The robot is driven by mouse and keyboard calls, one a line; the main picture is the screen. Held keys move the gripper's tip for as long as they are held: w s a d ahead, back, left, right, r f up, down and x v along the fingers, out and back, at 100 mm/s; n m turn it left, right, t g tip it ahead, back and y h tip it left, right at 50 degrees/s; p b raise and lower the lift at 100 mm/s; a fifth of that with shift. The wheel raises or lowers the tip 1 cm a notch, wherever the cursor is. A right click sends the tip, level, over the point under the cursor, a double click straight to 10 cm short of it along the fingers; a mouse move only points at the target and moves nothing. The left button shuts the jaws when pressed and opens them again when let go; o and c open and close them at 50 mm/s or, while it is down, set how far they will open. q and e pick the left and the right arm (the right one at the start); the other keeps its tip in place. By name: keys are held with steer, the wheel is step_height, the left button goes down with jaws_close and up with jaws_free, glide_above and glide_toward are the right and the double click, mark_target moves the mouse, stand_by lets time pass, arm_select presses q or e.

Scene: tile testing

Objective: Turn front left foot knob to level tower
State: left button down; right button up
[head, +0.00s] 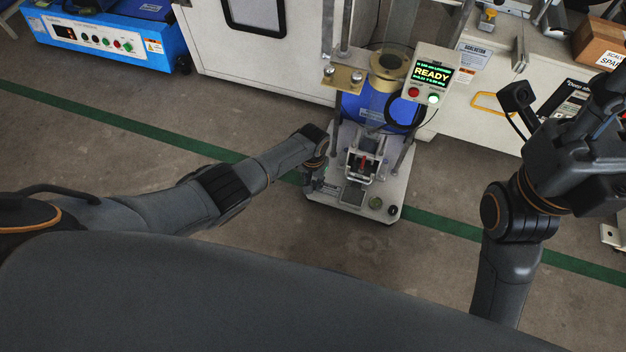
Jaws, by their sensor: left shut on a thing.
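The tower (353,195) stands on the floor in the middle of the head view, with a pale base plate, upright columns and a blue cylinder (366,108). My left gripper (314,186) is at the front left corner of the base plate, pointing down and shut on the front left foot knob, which it hides. A small round greenish level (376,203) sits near the plate's front right corner. A dark knob (392,210) is beside it at that corner. My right gripper (525,105) is raised at the right, away from the tower; its fingers are unclear.
A display box (432,74) on the tower reads READY. A blue machine (100,35) stands at the back left. White cabinets (262,50) stand behind the tower. A green floor line (130,122) crosses the floor, which is clear in front of the tower.

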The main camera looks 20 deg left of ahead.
arm_select(q)
steer(key=shift+m, duration=1.1)
steer(key=c, duration=1.1)
jaws_free()
steer(key=shift+r, duration=0.55)
step_height(320, 180, up, 11)
steer(key=shift+f, duration=0.1)
